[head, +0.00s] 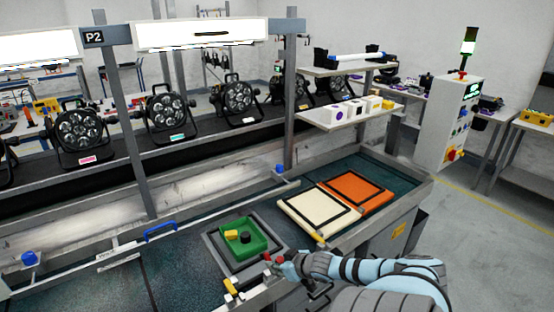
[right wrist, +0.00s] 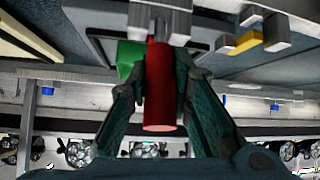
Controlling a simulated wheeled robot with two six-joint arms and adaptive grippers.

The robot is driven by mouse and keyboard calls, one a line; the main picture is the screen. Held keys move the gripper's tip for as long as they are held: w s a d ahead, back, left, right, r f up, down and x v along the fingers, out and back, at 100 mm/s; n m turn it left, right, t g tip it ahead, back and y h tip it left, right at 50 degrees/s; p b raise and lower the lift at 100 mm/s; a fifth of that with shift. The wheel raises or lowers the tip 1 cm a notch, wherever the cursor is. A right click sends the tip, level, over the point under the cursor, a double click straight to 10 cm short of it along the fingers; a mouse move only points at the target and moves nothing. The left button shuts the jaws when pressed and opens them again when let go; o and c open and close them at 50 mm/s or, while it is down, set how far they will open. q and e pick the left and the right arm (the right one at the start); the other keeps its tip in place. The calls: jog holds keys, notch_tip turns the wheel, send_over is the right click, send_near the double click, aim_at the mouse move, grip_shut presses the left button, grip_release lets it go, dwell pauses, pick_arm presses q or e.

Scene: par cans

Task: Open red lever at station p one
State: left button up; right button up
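The red lever (right wrist: 160,95) shows in the right wrist view as a red cylinder on a grey mount, between the two fingers of my right gripper (right wrist: 162,75). The fingers lie close against both its sides, and I read them as shut on it. In the head view my right gripper (head: 283,265) is at the bench's front rail, with a small red part (head: 268,258) at its tips. A yellow lever (head: 231,287) stands to the left on the same rail. My left gripper is not in view.
A green tray (head: 228,249) with a yellow and a dark piece sits just behind the rail. Cream (head: 305,214) and orange (head: 357,189) squares lie to its right. A P2 sign (head: 93,37) hangs on a post. Par cans (head: 170,115) stand behind. A control cabinet (head: 448,120) is at right.

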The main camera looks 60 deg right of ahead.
jog(key=o, duration=0.4)
jog(key=shift+f, duration=0.1)
jog(key=s+a+f+g, duration=0.3)
jog(key=s+a+f, duration=0.2)
jog(key=s+f, duration=0.5)
jog(key=s+a+f+g, duration=0.2)
jog(key=s+a+f, duration=0.3)
jog(key=s+f, duration=0.5)
jog(key=s+a+f+n+g, duration=0.1)
jog(key=s+a+f, duration=0.2)
jog(key=a, duration=0.3)
jog(key=s+a+f+n+g+y, duration=0.1)
jog(key=s+a+f, duration=0.2)
jog(key=a, duration=0.3)
jog(key=s+a+f+g+y, duration=0.1)
jog(key=s+a+f, duration=0.2)
jog(key=a, duration=0.3)
jog(key=shift+s+f+n+b, duration=0.3)
jog(key=shift+f+n, duration=0.1)
jog(key=shift+f, duration=0.1)
